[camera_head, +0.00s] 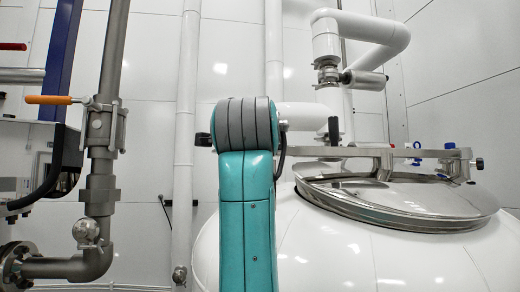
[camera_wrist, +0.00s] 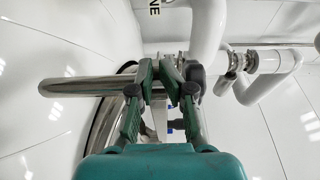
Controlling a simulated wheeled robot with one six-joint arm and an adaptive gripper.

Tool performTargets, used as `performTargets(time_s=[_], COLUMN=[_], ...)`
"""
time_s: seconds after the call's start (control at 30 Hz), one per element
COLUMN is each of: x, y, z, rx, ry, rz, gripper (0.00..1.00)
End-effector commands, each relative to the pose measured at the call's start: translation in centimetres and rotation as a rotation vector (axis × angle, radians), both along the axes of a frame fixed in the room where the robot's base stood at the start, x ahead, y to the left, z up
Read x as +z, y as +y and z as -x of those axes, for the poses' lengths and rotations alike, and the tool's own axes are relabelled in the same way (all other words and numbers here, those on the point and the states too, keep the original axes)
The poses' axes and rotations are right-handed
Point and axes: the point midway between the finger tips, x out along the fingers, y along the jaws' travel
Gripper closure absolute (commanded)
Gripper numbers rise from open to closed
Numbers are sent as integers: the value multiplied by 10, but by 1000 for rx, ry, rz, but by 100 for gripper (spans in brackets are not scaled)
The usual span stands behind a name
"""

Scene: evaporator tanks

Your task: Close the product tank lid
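The product tank's polished round lid (camera_head: 395,195) is at the right in the head view, over the opening of the white tank (camera_head: 330,255). A metal bar (camera_head: 365,152) with a dark upright grip at its left end crosses above it. I cannot tell whether the lid is fully seated. In the wrist view, my gripper (camera_wrist: 168,72) has its teal fingers apart, with a gap between the tips. A shiny metal cylinder (camera_wrist: 85,85) runs left from behind the fingers; contact is unclear. The head view shows my teal arm, but the gripper is hidden.
A white pipe with a metal valve (camera_head: 328,72) stands behind the tank. At the left are a metal pipe with an orange-handled valve (camera_head: 52,99) and a box on the wall. Small blue and red fittings (camera_head: 416,150) sit near the lid.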

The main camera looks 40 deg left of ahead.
Motion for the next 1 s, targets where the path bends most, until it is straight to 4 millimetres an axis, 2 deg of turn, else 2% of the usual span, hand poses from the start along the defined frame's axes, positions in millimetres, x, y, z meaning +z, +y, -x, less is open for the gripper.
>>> performTargets(time_s=[0.03,0.47,1.0], x=[-4,-6,3], y=[6,4,-44], z=[-5,-1,59], rx=[5,8,3], ry=[1,3,-5], rz=[3,4,-6], gripper=[100,100,100])
